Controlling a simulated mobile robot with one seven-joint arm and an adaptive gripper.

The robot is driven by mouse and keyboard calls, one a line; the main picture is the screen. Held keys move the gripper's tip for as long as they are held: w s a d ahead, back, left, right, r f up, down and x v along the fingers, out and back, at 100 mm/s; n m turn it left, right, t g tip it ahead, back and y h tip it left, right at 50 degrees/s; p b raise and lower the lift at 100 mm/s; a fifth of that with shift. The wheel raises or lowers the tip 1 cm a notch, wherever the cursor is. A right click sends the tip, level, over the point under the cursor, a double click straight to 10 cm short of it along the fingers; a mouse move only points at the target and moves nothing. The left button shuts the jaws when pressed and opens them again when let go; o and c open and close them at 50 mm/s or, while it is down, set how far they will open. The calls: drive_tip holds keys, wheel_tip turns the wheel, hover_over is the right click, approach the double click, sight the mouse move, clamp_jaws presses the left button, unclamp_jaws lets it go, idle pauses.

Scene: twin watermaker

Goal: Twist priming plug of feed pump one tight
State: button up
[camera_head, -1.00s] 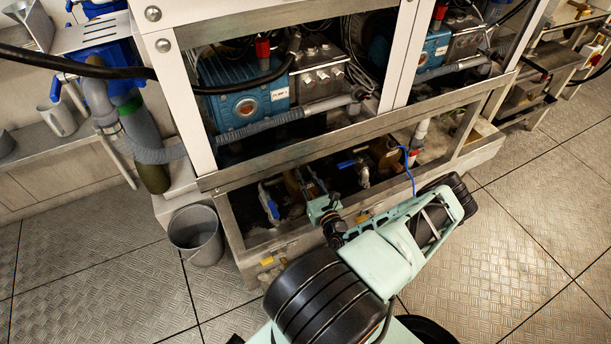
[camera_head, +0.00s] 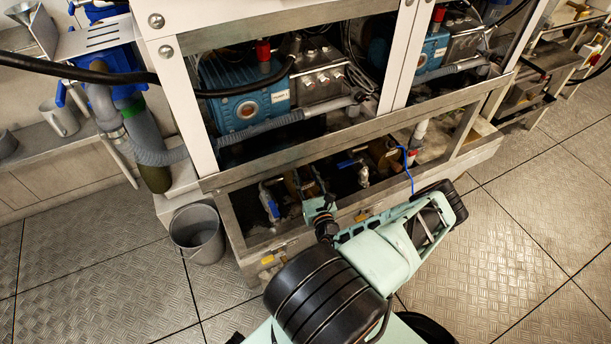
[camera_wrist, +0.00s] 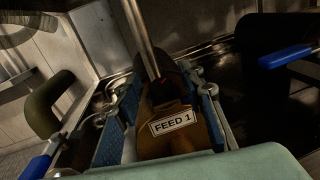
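The feed pump one body is bronze-coloured and carries a "FEED 1" label (camera_wrist: 173,122) in the middle of the wrist view. I cannot make out its priming plug clearly. A thin grey rod (camera_wrist: 142,45) with a reddish end comes down onto or in front of the pump's top. Blue-grey, finger-like parts flank the pump in the wrist view; I cannot tell whether they are my fingers. In the head view my gripper (camera_head: 318,206) reaches over the front rail into the lower bay, close to the pump. Its fingertips and any grip are not clear.
A blue-handled valve (camera_head: 269,204) stands left of the pump, and another blue handle (camera_wrist: 285,56) lies to its right. The metal front rail (camera_head: 230,181) crosses above the bay. A grey bucket (camera_head: 198,235) stands on the floor at left. The right floor is clear.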

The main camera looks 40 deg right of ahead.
sight(306, 175)
wheel_tip(306, 175, up, 10)
drive_tip(key=shift+r, duration=0.1)
idle(0.4)
